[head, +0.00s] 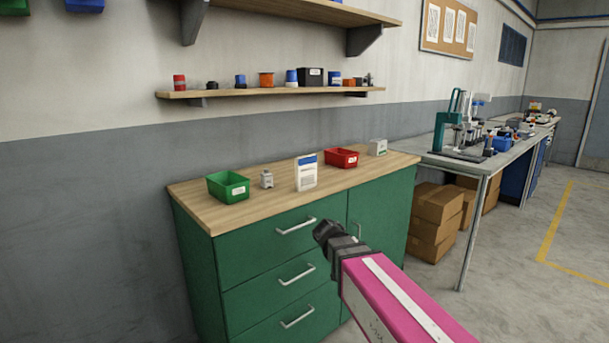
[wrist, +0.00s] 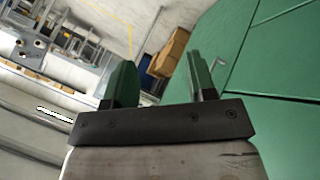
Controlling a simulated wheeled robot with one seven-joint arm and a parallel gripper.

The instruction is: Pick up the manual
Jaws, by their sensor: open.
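The manual (head: 306,173) looks like a white booklet with a blue top band. It stands upright on the wooden top of the green cabinet, between the green bin and the red bin. My gripper (wrist: 162,80) is open and empty in the wrist view, with its two fingers apart. In the head view the dark end of my arm is in front of the cabinet drawers, lower than the manual and apart from it. The fingers cannot be made out there. The manual is not seen in the wrist view.
A green bin (head: 228,187), a small grey part (head: 267,179), a red bin (head: 341,158) and a pale box (head: 378,147) share the cabinet top (head: 255,207). A shelf (head: 270,91) with small items hangs above. A workbench (head: 480,154) and cardboard boxes (head: 436,205) are at right.

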